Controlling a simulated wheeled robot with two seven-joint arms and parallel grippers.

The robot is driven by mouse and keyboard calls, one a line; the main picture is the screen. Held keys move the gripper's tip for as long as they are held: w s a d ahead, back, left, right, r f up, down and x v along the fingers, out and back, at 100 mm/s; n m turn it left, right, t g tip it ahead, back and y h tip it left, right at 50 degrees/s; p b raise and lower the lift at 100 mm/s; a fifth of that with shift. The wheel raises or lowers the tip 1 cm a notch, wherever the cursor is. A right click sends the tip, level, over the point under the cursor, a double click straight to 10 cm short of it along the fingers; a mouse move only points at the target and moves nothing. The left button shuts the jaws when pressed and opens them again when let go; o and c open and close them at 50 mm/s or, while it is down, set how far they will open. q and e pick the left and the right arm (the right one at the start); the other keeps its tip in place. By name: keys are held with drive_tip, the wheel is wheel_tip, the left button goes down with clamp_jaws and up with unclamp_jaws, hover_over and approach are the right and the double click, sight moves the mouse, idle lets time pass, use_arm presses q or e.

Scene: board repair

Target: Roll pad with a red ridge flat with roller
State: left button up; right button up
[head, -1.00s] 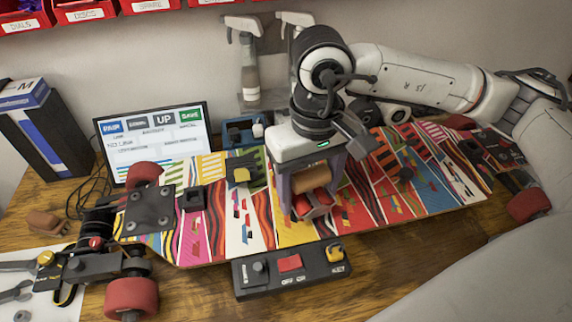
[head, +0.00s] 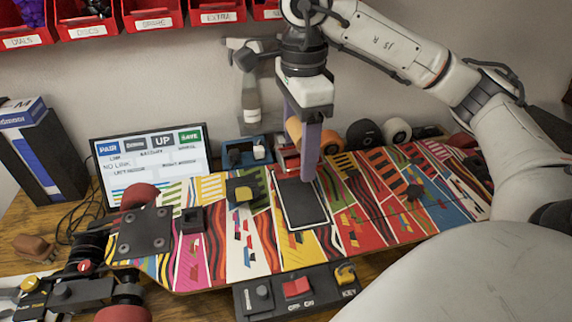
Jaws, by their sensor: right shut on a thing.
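The pad (head: 302,204) is a dark rectangle with a pale outline, lying on the patterned skateboard deck (head: 205,265) near its middle. Its visible surface looks flat, and I see no red ridge on it. My right gripper (head: 305,145) is above the pad's far end, pointing down, with purple-grey fingers. It is shut on the roller (head: 294,131), whose orange-brown body shows beside the near finger. A red and grey part shows below it; I cannot tell whether it belongs to the roller. The roller is partly hidden by the finger. My left gripper is not in view.
A switch box (head: 297,289) stands at the deck's front edge. Red bins (head: 152,14) hang above. A truck with red wheels (head: 123,313) is at left.

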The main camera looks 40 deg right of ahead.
sight(298, 191)
drive_tip(key=shift+w+m, duration=0.1)
drive_tip(key=shift+m, duration=0.3)
drive_tip(key=shift+f+b, duration=0.9)
wheel_tip(298, 191, down, 3)
drive_tip(key=b, duration=0.2)
drive_tip(key=shift+f+b, duration=0.2)
drive_tip(key=shift+b, duration=0.2)
drive_tip(key=shift+f, duration=0.25)
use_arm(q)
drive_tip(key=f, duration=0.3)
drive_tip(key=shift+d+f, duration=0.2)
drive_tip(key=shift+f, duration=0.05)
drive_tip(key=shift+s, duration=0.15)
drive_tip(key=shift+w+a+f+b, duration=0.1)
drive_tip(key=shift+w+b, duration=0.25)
use_arm(e)
drive_tip(key=shift+f, duration=0.25)
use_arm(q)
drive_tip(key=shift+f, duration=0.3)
use_arm(e)
drive_tip(key=shift+f, duration=0.35)
